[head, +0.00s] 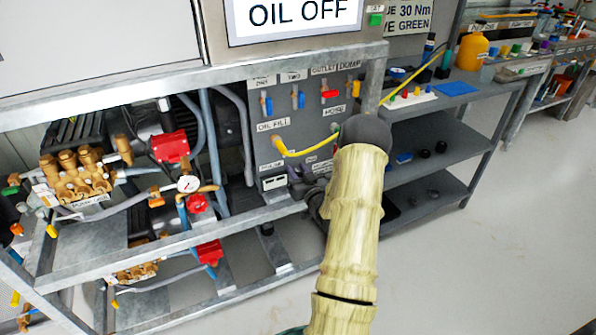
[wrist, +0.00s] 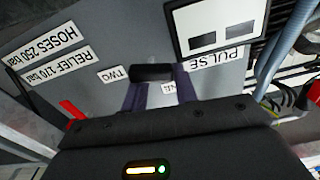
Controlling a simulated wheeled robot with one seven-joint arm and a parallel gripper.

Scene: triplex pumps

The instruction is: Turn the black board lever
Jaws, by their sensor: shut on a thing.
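The grey board (head: 262,145) stands in the pump frame. In the wrist view, which shows the board upside down, a black lever (wrist: 152,73) sits between the labels TWO and PULSE. My gripper (wrist: 158,88) is shut on it, with one dark purple finger on each side and a small label partly showing between them. In the head view my gripper (head: 303,185) is at the lower right of the board, partly behind my arm. I cannot make out the black lever there.
Yellow, blue and red levers (head: 330,94) sit higher on the board. Brass pump parts and red valves (head: 171,147) fill the frame at left. Shelves (head: 440,150) stand at right, with clear floor (head: 500,240) in front.

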